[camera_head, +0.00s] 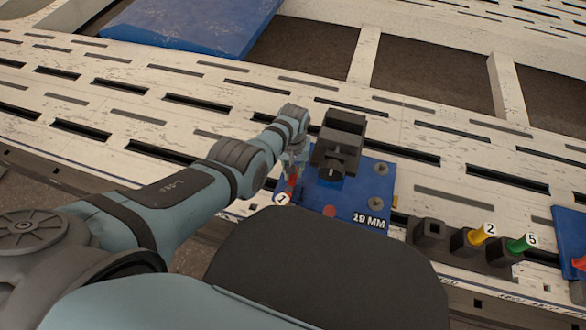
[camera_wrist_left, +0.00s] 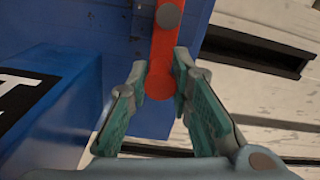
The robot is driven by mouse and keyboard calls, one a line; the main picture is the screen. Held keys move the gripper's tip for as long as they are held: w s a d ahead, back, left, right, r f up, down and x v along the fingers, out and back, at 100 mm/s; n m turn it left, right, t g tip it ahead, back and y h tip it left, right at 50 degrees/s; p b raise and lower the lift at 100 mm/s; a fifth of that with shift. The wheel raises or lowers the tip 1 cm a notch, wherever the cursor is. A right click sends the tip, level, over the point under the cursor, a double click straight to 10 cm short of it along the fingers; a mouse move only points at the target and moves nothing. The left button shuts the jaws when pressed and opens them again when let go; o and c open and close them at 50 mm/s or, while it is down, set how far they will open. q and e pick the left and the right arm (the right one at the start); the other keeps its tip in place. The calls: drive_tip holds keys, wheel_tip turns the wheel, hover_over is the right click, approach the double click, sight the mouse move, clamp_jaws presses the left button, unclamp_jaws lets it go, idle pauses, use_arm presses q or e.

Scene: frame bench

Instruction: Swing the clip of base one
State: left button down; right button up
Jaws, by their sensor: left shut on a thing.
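Base one is a blue plate (camera_head: 350,199) with a white "1" tag (camera_head: 282,199) and a "19 MM" label, lying on the slotted bench. Its red clip (camera_head: 291,184) is at the plate's left side, partly covered by my arm's end. In the left wrist view the red clip (camera_wrist_left: 163,48) runs from a round grey pivot (camera_wrist_left: 168,16) to a rounded end between my fingers. My left gripper (camera_wrist_left: 162,75) is shut on that rounded end, with a teal pad on each side; it also shows in the head view (camera_head: 294,166). My right gripper is not in view.
A dark grey block-like fixture (camera_head: 340,140) stands on the plate, just right of my gripper. Dark holders with a yellow "2" piece (camera_head: 481,235) and a green "5" piece (camera_head: 520,244) stand to the right. A large blue panel (camera_head: 195,22) lies at the back left.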

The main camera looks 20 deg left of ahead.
use_arm(q)
drive_tip(key=c, duration=1.4)
unclamp_jaws()
wheel_tip(320, 180, up, 12)
